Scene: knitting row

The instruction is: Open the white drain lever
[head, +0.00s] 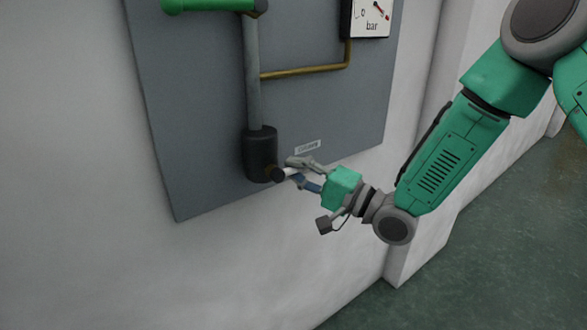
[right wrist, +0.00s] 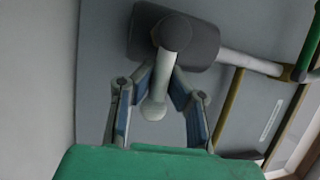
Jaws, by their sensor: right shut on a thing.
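The white drain lever (head: 291,172) sticks out to the right from a dark round hub at the foot of a dark cylindrical valve body (head: 260,155). In the right wrist view the lever (right wrist: 154,100) runs from the hub (right wrist: 172,34) toward my palm and ends in a rounded tip. My right gripper (head: 298,172) is at the lever, one finger on each side. It is shut on the lever near the hub. The fingers hide part of the lever in the head view. My left gripper is not in view.
A grey panel (head: 195,130) on the white wall carries the valve. A grey pipe (head: 252,75) rises from it to a green handle (head: 205,5). A brass pipe (head: 305,71) leads to a bar gauge (head: 371,17). A small label (head: 308,147) sits just above my fingers.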

